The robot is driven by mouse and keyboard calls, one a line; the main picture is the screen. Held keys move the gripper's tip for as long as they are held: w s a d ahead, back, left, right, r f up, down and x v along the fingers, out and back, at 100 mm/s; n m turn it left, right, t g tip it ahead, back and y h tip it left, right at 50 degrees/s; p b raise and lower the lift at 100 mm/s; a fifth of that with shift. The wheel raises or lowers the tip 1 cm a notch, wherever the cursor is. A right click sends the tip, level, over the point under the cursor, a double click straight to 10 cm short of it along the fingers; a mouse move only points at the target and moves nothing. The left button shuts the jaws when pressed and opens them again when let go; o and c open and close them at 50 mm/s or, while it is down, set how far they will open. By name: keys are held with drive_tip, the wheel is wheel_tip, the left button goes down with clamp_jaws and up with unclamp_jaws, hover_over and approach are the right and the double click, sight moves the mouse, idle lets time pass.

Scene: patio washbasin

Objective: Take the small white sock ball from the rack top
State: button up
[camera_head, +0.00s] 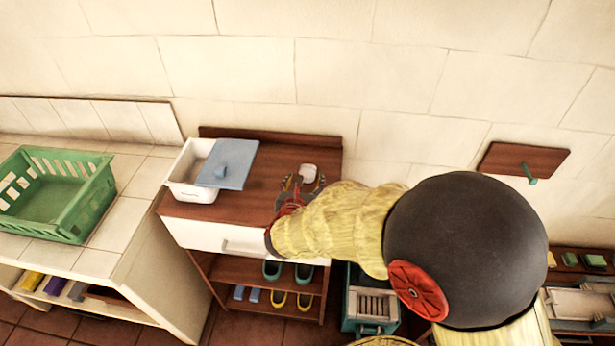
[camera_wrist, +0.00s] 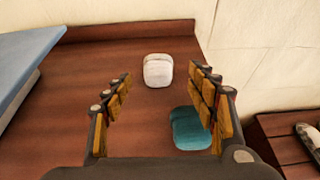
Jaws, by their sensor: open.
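The small white sock ball (camera_head: 308,173) sits on the brown rack top (camera_head: 268,178) toward its back right. In the wrist view the sock ball (camera_wrist: 158,70) lies ahead, between the lines of the two fingers. My gripper (camera_head: 296,184) is open and empty, just in front of the ball, low over the rack top. In the wrist view its fingers (camera_wrist: 160,78) stand wide apart. A teal rounded item (camera_wrist: 189,128) lies nearer, beside the right finger, which partly covers it. I cannot make out this teal item in the head view.
A white tub (camera_head: 192,190) with a blue lid (camera_head: 229,163) askew on it stands on the rack top's left. A raised ledge (camera_wrist: 130,30) edges the back. A green basket (camera_head: 55,195) is on the tiled counter. Shoes (camera_head: 288,272) stand on the shelf below.

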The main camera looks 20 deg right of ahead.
sight(306, 173)
drive_tip(key=b+x, duration=0.1)
drive_tip(key=x, duration=0.2)
drive_tip(key=b+x, duration=0.1)
drive_tip(key=x, duration=0.2)
drive_tip(key=shift+w+a+f, duration=0.1)
drive_tip(key=shift+a+f, duration=0.05)
drive_tip(key=shift+f, duration=0.25)
drive_tip(key=shift+w, duration=0.3)
drive_tip(key=shift+c, duration=0.7)
drive_tip(key=c, duration=1)
